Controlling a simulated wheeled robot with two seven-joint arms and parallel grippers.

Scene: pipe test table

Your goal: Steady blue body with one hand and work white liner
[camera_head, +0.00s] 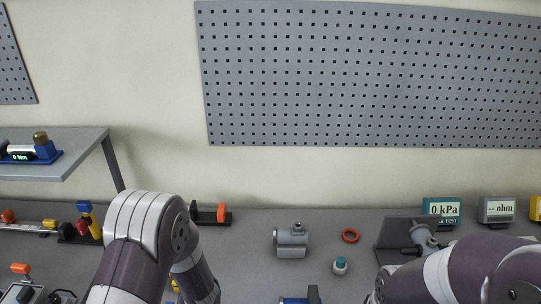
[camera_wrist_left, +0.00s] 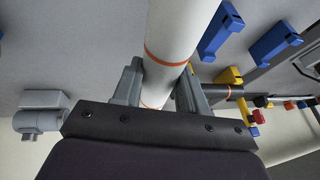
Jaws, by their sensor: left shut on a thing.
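In the left wrist view my left gripper (camera_wrist_left: 162,72) is shut on a white tube (camera_wrist_left: 176,28) with orange rings, which looks like the white liner. The tube runs between the two grey fingers and out of the top of the picture. Its far ends are not shown. The blue body is not clearly identifiable; a small blue and dark part (camera_head: 300,299) shows at the bottom edge of the head view. My left gripper is hidden behind or below my arm in the head view.
A 0 kPa gauge (camera_head: 443,210) and an ohm meter (camera_head: 497,209) stand at the back right.

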